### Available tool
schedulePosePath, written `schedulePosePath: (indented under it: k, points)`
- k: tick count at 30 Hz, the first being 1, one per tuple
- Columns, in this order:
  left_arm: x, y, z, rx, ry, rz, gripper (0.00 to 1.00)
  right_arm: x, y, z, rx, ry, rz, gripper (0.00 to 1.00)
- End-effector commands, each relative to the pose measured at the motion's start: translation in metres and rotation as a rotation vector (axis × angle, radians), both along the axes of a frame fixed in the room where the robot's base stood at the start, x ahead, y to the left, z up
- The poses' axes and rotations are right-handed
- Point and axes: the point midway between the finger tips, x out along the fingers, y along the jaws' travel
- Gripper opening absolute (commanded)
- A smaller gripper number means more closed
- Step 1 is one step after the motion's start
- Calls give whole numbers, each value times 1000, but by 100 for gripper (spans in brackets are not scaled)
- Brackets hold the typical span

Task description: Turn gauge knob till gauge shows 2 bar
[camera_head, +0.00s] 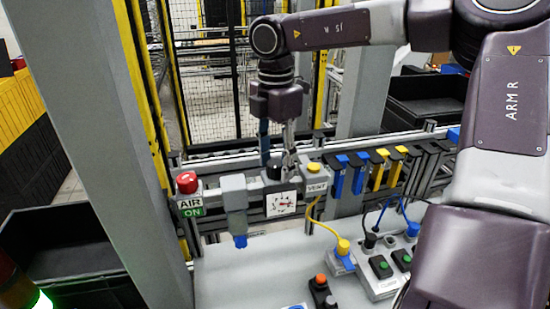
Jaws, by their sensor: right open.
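The gauge (281,204) is a small white square dial with dark and red marks, at the middle of the view. Its reading is too small to tell. A black gauge knob (274,169) stands just above the dial. My right gripper (277,157) hangs down from above, open, with its fingertips at the knob, one on either side as seen here. I cannot tell whether the fingers touch it. My left gripper is not in view.
A red button (187,182) over an "AIR ON" label is left of the gauge. A yellow button (313,168) over a "VENT" label is close on its right. A grey filter unit with a blue bottom (240,241) hangs beside the gauge. A grey post (100,130) stands left.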

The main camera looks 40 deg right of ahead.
Motion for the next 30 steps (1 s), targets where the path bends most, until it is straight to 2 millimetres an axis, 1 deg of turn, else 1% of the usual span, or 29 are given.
schedulePosePath:
  k: [3,9,11,18,21,30]
  points:
    - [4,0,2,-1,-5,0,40,0,0,-4,1,-1,1,45]
    - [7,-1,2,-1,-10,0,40,0,0,-5,0,-2,1,45]
    - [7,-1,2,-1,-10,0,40,0,0,-5,0,-2,1,40]
    - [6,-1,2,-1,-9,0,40,0,0,-4,0,-2,1,13]
    - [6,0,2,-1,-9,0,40,0,0,-4,0,-2,1,4]
    - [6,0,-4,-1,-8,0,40,0,0,-6,0,-2,43,4]
